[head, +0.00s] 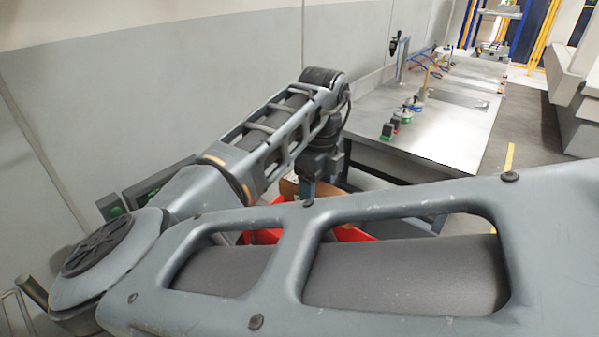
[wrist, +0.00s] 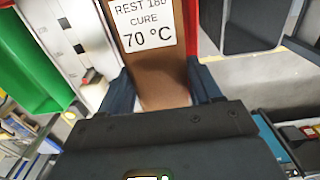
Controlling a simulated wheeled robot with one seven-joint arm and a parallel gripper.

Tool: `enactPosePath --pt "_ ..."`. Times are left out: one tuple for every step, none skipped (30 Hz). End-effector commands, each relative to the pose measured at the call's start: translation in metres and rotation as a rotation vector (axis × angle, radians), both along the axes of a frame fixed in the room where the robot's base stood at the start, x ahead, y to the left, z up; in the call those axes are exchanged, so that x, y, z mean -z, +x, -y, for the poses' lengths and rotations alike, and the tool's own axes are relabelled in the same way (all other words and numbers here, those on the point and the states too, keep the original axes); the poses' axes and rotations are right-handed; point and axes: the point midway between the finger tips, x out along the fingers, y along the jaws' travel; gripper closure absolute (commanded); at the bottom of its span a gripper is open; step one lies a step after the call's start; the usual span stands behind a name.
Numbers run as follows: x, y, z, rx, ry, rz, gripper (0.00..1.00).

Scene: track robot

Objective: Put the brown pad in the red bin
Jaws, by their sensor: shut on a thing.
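The brown pad (wrist: 158,75) fills the middle of the wrist view, with a white label reading "REST 180 CURE 70 °C". My gripper (wrist: 163,92) is shut on it, with one dark blue finger at each side. In the head view, my gripper (head: 306,188) points down, and a brown edge of the pad (head: 288,188) shows beside it. The red bin (head: 350,233) shows below my gripper in the head view, largely hidden by my arm. Red parts also show beside the pad in the wrist view (wrist: 191,18). I cannot tell whether the pad touches the bin.
A green bin (wrist: 30,65) is at the left of the wrist view. A grey bench (head: 440,135) with small coloured items (head: 390,130) stands behind and right of my gripper in the head view. A grey wall (head: 130,90) runs along the left.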

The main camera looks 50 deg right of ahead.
Motion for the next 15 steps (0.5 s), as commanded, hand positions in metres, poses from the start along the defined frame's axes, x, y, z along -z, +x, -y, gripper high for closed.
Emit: enactPosePath --pt "0.0 0.0 0.0 0.0 0.0 0.0 0.67" --pt "0.001 0.0 0.0 0.0 0.0 0.0 0.67" --pt "0.001 0.0 0.0 0.0 0.0 0.0 0.67" --pt "0.002 0.0 0.0 0.0 0.0 0.0 0.67" --pt "0.002 0.0 0.0 0.0 0.0 -0.001 0.67" --pt "0.004 0.0 0.0 -0.001 0.0 -0.001 0.67" --pt "0.005 0.0 0.0 -0.001 0.0 -0.001 0.67" --pt "0.006 0.0 0.0 -0.001 0.0 -0.001 0.67" --pt "0.009 0.0 0.0 -0.001 0.0 -0.001 0.67" --pt "0.01 0.0 0.0 -0.001 0.0 -0.002 0.67" --pt "0.012 -0.001 0.0 -0.001 0.0 -0.002 0.67" --pt "0.015 -0.001 0.0 -0.001 0.001 -0.002 0.67" --pt "0.017 -0.001 0.0 -0.001 0.001 -0.002 0.67" --pt "0.02 -0.001 0.0 -0.001 0.001 -0.002 0.67" --pt "0.026 0.0 0.0 -0.001 0.0 -0.001 0.67"
